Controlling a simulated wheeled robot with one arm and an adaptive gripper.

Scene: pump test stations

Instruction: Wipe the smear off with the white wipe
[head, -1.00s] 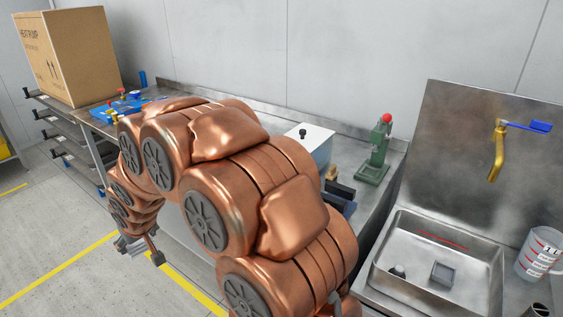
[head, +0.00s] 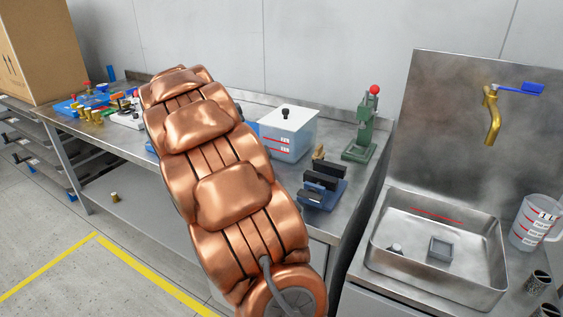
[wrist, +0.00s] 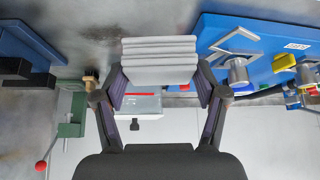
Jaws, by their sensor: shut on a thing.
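The white wipe (wrist: 158,60) is a thick folded pad. My gripper (wrist: 161,84) is shut on it in the wrist view, one finger on each side. A dark smudge, which may be the smear (wrist: 101,31), shows on the steel bench (wrist: 150,18) just beyond the wipe, toward the upper left. Part of it may be hidden behind the wipe. I cannot tell whether the wipe touches the bench. In the head view my copper arm hides the gripper, the wipe and the smear.
A white-lidded water container (head: 287,132) stands near the wall, with a green press (head: 366,130) and a blue-based block stand (head: 322,188) to its right. A blue tray of fittings (wrist: 270,60) lies right of my gripper. A sink (head: 440,250) is at the right.

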